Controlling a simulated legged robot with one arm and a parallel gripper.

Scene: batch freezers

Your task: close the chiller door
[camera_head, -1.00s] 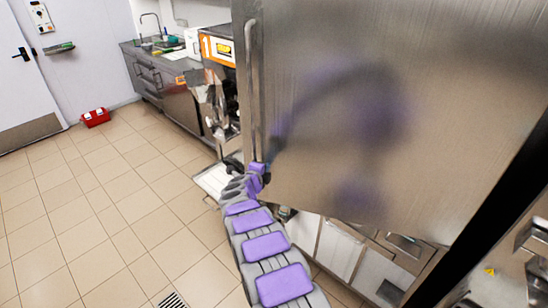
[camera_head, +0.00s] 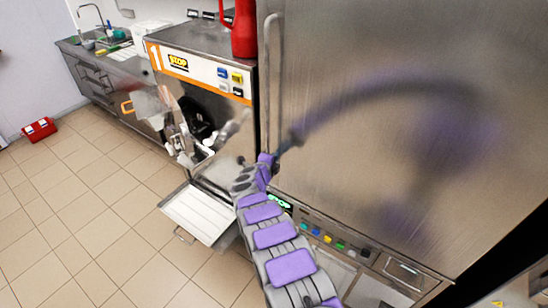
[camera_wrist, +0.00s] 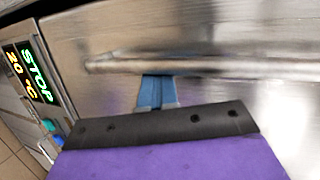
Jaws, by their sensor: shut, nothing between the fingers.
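The chiller door (camera_head: 390,130) is a large brushed-steel panel filling the right of the head view. A vertical bar handle (camera_head: 266,80) runs along its left edge, and the arm's blurred reflection shows in the steel. My gripper (camera_head: 279,150) is at the handle's lower end, close to the door face. In the wrist view the handle (camera_wrist: 200,65) crosses the picture, with the blue fingers (camera_wrist: 157,90) shut and empty just below it. I cannot tell whether they touch the bar or door. The door's lower edge is just above a control panel (camera_head: 325,235) with coloured buttons.
An orange-trimmed batch freezer (camera_head: 200,72) stands left of the door, with a red jug (camera_head: 243,30) on top. Its white tray (camera_head: 200,213) juts out low. A red box (camera_head: 39,128) sits on the floor. Tiled floor (camera_head: 90,220) is open at left.

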